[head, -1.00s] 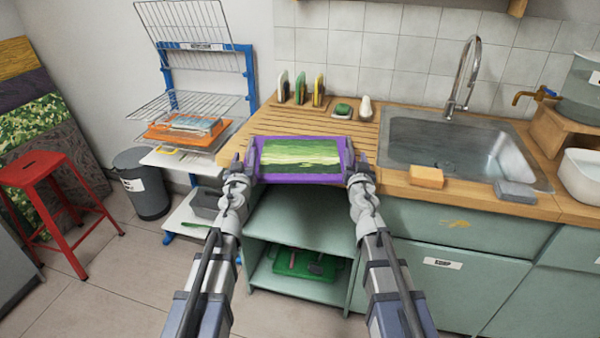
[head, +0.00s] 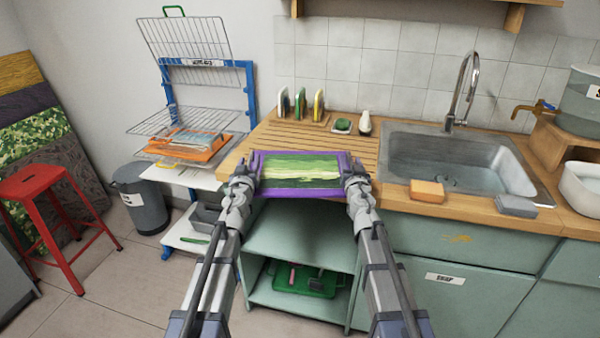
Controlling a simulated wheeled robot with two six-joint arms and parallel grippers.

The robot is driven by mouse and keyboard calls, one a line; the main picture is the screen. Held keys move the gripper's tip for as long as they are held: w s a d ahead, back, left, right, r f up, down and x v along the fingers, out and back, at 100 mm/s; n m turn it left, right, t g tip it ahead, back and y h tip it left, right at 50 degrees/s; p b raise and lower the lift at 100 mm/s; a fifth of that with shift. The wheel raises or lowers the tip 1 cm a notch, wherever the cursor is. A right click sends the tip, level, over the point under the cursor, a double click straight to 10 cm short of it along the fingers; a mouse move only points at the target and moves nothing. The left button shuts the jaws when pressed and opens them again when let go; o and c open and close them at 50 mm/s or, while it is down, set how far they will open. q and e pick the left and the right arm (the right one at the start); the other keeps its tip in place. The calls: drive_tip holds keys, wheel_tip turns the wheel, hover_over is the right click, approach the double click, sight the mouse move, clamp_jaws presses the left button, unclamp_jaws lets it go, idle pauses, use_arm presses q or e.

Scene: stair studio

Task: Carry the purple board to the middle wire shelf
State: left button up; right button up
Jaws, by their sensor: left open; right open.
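The purple board (head: 300,194), a purple frame around a green striped panel, lies at the front edge of the wooden counter, left of the sink. My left gripper (head: 249,170) is open at the board's left side. My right gripper (head: 352,170) is open at its right side. The fingers are small and partly hidden against the frame; I cannot tell whether they touch it. The blue rack (head: 252,90) at the left carries wire shelves. The middle wire shelf (head: 165,122) lies flat and looks empty; the upper wire shelf (head: 185,38) is tilted up.
An orange framed piece (head: 190,150) lies on the rack below the middle shelf. A grey bin (head: 142,200) and a red stool (head: 35,185) stand left. The sink (head: 455,160), orange sponge (head: 427,191) and grey block (head: 516,205) are right. Floor shows between bin and cabinet.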

use_arm(q)
drive_tip(key=shift+w, duration=0.75)
use_arm(e)
drive_tip(key=shift+w, duration=0.75)
use_arm(q)
clamp_jaws()
use_arm(e)
clamp_jaws()
use_arm(q)
drive_tip(key=shift+d, duration=0.15)
use_arm(e)
drive_tip(key=shift+a, duration=0.1)
